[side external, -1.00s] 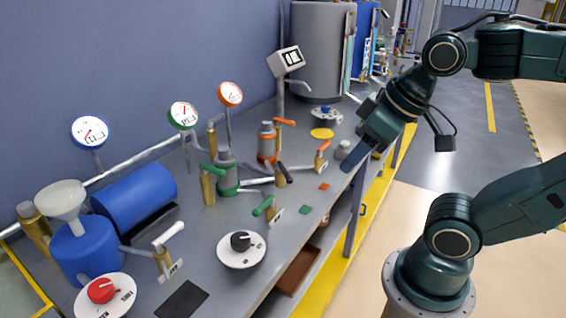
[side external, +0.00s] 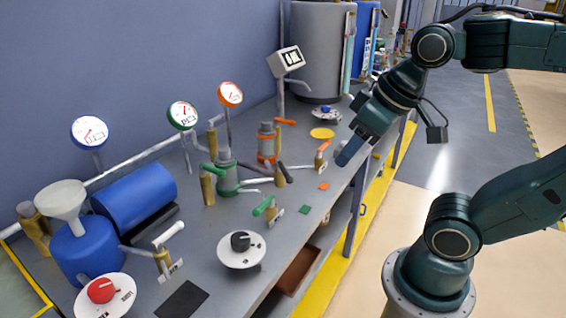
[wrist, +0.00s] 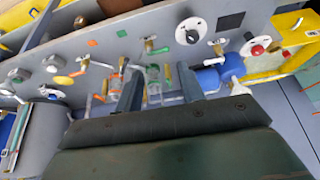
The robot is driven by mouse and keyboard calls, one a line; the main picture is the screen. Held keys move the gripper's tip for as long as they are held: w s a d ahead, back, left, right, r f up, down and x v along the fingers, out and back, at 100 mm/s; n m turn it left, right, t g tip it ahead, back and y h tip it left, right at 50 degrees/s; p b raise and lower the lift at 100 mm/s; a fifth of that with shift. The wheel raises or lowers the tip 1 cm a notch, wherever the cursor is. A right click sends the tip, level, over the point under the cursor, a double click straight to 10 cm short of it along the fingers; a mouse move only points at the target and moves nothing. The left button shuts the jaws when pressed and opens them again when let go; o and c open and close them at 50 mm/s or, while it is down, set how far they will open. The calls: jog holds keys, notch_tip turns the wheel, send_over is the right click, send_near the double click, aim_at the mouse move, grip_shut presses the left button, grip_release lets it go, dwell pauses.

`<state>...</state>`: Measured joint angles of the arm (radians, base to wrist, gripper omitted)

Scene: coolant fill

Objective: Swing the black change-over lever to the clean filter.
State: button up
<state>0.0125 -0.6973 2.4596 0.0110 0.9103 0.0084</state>
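The black change-over lever (side external: 285,173) stands on a brass valve on the pipe between two filter housings. The green-ringed filter housing (side external: 227,177) is to its left and the orange-ringed filter housing (side external: 266,145) is behind it. In the wrist view the orange housing (wrist: 117,77) and the green housing (wrist: 153,76) show near my fingers; I cannot clearly make out the black lever there. My gripper (side external: 349,153) is over the bench's right edge, apart from the lever and to its right. In the wrist view my gripper (wrist: 160,88) has its fingers spread with nothing held between them.
Small valves with orange (side external: 323,147), green (side external: 263,206) and white (side external: 168,235) handles stand around the bench. A black knob dial (side external: 241,246) and a red knob dial (side external: 102,291) are in front. Gauges on stems rise behind, with a blue tank (side external: 135,193) at left.

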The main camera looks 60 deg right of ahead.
jog(key=w+d+r+m+g, duration=0.1)
jog(key=w+d+r+m, duration=0.15)
jog(key=w, duration=0.45)
jog(key=m+g, duration=0.5)
send_over(286, 172)
jog(key=w+a, duration=0.1)
notch_tip(286, 172, down, 11)
jog(key=shift+w+a+f+h, duration=0.1)
jog(key=shift+f+h, duration=0.05)
jog(key=shift+h, duration=0.25)
jog(key=shift+f, duration=0.1)
jog(key=f, duration=0.9)
jog(key=s+d+f, duration=0.1)
jog(key=f, duration=0.3)
jog(key=shift+f, duration=0.25)
grip_shut()
